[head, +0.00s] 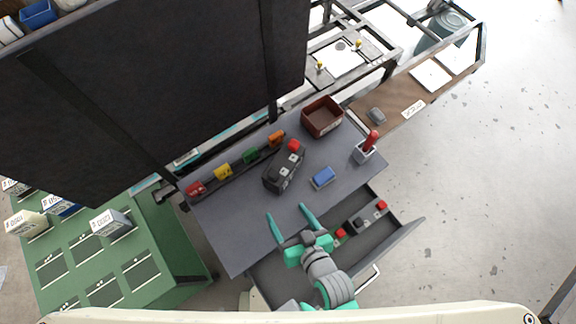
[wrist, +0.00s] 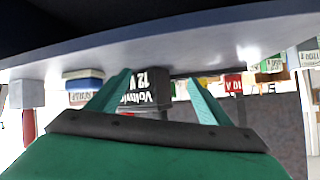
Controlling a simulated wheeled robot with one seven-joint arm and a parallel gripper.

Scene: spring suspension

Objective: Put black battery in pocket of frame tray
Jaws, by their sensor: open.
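The black battery (head: 283,175) stands on the grey worktop, with a red part at its far end. In the wrist view, which is upside down, the battery (wrist: 148,98) shows its "12 V" label between my fingers. My gripper (head: 287,211) is open and empty over the worktop's front part, short of the battery and apart from it. Its teal fingers (wrist: 160,76) also show in the wrist view. I cannot tell for sure which thing is the frame tray; a dark metal frame (head: 384,62) with a pale plate stands beyond the worktop.
A blue block (head: 323,178) lies right of the battery. A rack of coloured blocks (head: 238,165) stands left. A brown bin (head: 322,118) and red-handled tool (head: 371,140) stand farther back. An open drawer (head: 401,236) juts out in front. Green pocketed stand (head: 152,252) is left.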

